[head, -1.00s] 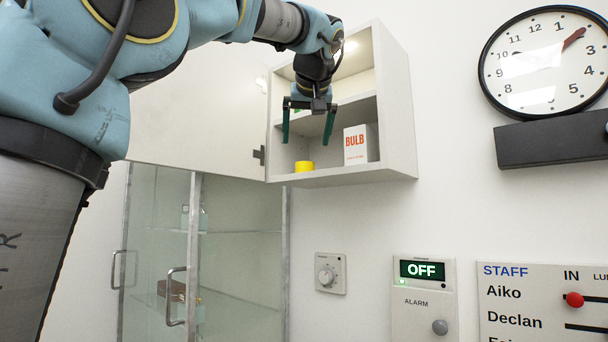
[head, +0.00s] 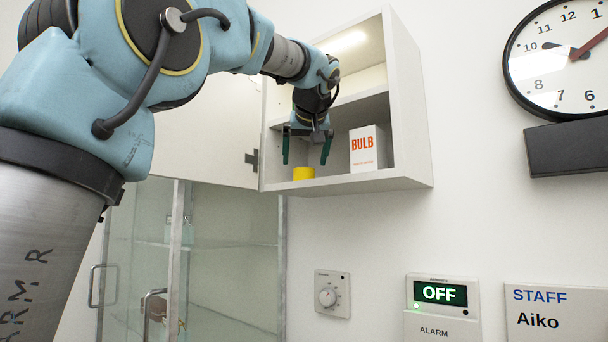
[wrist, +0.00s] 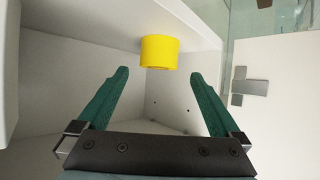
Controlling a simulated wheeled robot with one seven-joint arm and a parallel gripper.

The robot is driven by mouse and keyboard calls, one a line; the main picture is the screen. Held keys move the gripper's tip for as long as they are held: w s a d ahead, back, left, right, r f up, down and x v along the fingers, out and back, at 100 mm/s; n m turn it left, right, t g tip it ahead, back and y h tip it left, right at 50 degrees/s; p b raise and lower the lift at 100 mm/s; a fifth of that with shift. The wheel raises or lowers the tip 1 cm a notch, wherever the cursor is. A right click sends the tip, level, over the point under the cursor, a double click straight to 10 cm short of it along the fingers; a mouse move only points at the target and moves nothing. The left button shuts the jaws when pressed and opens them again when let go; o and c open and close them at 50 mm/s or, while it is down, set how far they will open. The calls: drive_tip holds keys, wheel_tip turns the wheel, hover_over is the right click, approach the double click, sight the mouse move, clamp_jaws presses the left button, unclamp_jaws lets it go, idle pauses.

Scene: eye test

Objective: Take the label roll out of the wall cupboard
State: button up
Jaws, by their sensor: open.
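The wall cupboard (head: 408,120) is open, its door swung out to the left. A short yellow cylinder, which I take to be the label roll (head: 304,173), stands at the left of its lower compartment, near the front edge. My gripper (head: 306,161) is open and empty, its green fingers pointing down just above the roll. In the wrist view, which looks upside down, the roll (wrist: 160,52) lies just beyond the fingertips, centred across the gap (wrist: 160,73) and not between them. I see no contact. Part of the compartment is hidden behind my gripper.
A white BULB box (head: 366,150) stands right of the roll in the same compartment. A shelf (head: 365,106) runs above. The open cupboard door (head: 205,135) is at left, over a glass-fronted cabinet (head: 235,250). A clock (head: 560,80) hangs at right.

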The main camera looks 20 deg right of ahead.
sight(305, 168)
drive_tip(key=p+x, duration=0.1)
drive_tip(key=x, duration=0.3)
drive_tip(key=shift+d+f+p, duration=0.1)
drive_tip(key=shift+p, duration=0.3)
drive_tip(key=shift+c, duration=0.2)
drive_tip(key=c, duration=1.4)
